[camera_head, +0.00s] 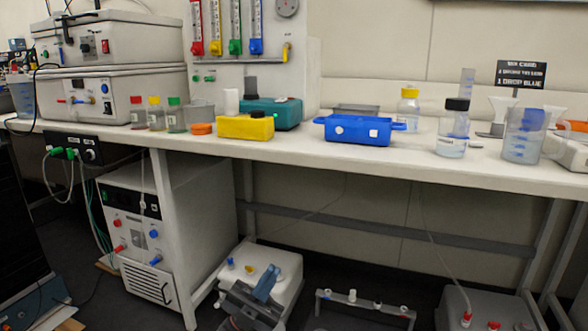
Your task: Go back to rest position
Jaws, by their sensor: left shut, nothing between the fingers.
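My left gripper (267,283) shows low in the picture, left of the middle, well below the bench top. Its blue-grey fingers are shut and hold nothing. It is in front of a white box with small knobs (270,262) near the floor and covers part of it. My right gripper is not in view.
A long white bench (290,152) crosses the view, with a yellow box (245,127), a blue tray (358,130), bottles and a beaker (523,135) on it. A white cabinet unit (140,232) stands below at left. The floor under the bench's middle holds equipment.

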